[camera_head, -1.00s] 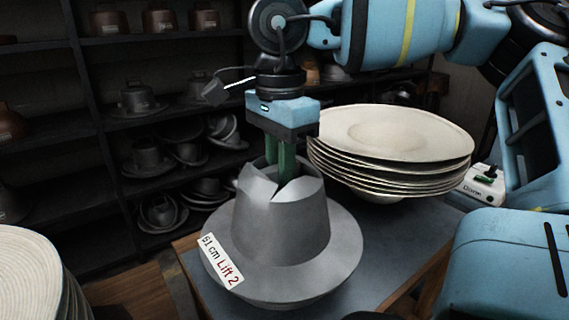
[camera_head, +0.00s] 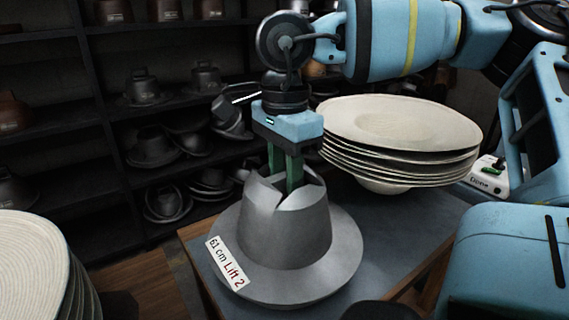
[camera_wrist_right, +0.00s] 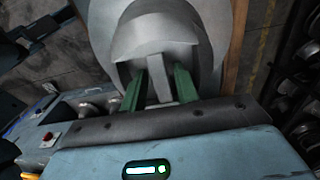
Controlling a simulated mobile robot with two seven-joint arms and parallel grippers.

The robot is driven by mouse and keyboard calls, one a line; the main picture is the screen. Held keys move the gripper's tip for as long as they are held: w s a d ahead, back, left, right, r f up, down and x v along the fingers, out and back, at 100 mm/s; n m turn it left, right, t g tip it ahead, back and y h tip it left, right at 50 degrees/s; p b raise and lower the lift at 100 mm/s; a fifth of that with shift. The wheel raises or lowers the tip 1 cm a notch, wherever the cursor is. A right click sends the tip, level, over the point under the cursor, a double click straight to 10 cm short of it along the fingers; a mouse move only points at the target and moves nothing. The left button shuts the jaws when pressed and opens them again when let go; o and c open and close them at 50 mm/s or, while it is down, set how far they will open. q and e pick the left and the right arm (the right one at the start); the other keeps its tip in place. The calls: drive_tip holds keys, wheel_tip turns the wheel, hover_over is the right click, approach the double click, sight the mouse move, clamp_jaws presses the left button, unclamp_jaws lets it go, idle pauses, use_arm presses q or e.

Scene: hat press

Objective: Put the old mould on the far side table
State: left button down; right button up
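The mould, a grey metal hat shape with a wide brim (camera_head: 345,250) and a "61 cm Lift 2" label, rests on the dark side table (camera_head: 402,222). Its crown is notched and hollow at the top. My right gripper (camera_head: 287,185) points down into the crown, its green fingers apart and their tips partly hidden by the crown edge. In the right wrist view the fingers stand on either side of the mould's grey upright bar (camera_wrist_right: 158,78), looking slightly clear of it. My left gripper is not in view.
A stack of cream hat blanks (camera_head: 400,130) stands close behind and right of the mould. More blanks (camera_head: 35,270) are at the lower left. Shelves (camera_head: 80,130) with several moulds line the back. A white device (camera_head: 487,178) is at the right.

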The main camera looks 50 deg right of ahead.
drive_tip(key=shift+o, duration=0.6)
drive_tip(key=shift+r, duration=0.25)
wheel_tip(320, 180, up, 12)
drive_tip(key=p, duration=0.2)
drive_tip(key=shift+f, duration=0.1)
